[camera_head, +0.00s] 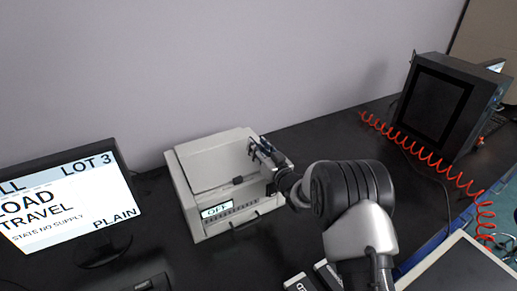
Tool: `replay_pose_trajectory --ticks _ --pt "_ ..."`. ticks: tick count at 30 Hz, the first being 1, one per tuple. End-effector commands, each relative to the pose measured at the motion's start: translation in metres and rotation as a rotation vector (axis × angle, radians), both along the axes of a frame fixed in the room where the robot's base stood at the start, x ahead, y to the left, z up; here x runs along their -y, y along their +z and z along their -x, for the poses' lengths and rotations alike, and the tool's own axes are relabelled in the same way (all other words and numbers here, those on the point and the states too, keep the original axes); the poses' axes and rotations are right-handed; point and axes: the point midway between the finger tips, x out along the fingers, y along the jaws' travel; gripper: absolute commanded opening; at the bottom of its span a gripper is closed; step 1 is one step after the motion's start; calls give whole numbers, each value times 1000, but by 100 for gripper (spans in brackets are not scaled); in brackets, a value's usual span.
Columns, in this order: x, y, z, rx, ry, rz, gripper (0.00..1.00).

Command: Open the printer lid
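The printer (205,175) is a pale grey box on the black bench, left of the picture's middle. Its small front display (217,209) reads "OFF". The lid (212,158) is the light top panel; how far it is raised, if at all, I cannot tell. A small dark part (238,180) sits at the lid's front edge. My gripper (258,148) is at the printer's right side, over its top right edge. Whether its fingers touch the lid or are open is too small to tell.
A monitor (62,208) stands at the left. A black-fronted machine (436,105) stands at the right, with a coiled orange cable (425,152) before it. Small labelled boxes (299,283) lie at the front, near a grey panel (462,268). The bench behind my wrist is clear.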

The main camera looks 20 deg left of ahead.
Motion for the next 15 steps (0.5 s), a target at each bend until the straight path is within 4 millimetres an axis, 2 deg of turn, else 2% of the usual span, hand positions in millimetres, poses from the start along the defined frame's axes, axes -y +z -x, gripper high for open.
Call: replay_pose_trajectory --ticks 4,15 --pt "0 0 0 0 0 0 28" --pt "0 0 1 0 1 1 4"
